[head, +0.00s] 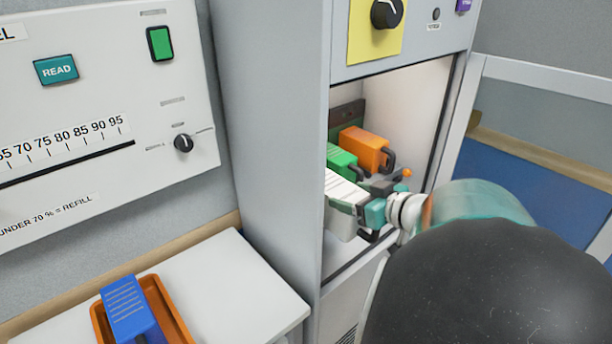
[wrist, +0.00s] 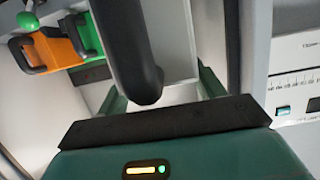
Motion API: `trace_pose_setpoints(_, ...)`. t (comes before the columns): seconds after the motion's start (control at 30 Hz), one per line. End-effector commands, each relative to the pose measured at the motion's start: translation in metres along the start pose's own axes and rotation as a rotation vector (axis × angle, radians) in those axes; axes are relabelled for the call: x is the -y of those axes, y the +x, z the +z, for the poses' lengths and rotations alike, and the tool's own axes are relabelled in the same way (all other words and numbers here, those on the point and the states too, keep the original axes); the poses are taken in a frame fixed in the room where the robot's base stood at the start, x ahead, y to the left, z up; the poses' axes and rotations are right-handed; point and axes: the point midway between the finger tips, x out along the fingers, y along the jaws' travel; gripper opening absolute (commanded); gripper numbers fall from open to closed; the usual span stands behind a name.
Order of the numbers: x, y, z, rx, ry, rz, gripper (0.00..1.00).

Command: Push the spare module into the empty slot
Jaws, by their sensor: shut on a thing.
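A white module (head: 345,190) with ridges on top sits at the front of the cabinet's open bay, nearest me. My gripper (head: 372,208) is at its front end and shut on it, seemingly at its dark handle (wrist: 135,50). The gripper hides most of that end. A green module (head: 341,160) and an orange module (head: 365,150) with a dark loop handle stand beyond it in the bay. Both also show at the upper left of the wrist view. How deep the white module sits is hard to tell. A blue module (head: 128,306) lies in an orange tray (head: 172,312).
The cabinet's side wall (head: 270,120) and the bay's right frame (head: 447,125) bound the opening. A white side table (head: 230,285) holds the tray at lower left. A panel with a READ button (head: 56,69) is on the left. A blue surface (head: 535,165) lies at right.

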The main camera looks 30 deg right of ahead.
Motion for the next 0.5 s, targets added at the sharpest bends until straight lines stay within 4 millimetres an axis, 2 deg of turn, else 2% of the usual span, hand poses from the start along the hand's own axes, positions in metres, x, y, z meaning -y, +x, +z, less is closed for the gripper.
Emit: trace_pose_setpoints(0.5, 0.000, 0.044, -0.013, -0.002, -0.001, -0.002, 0.12)
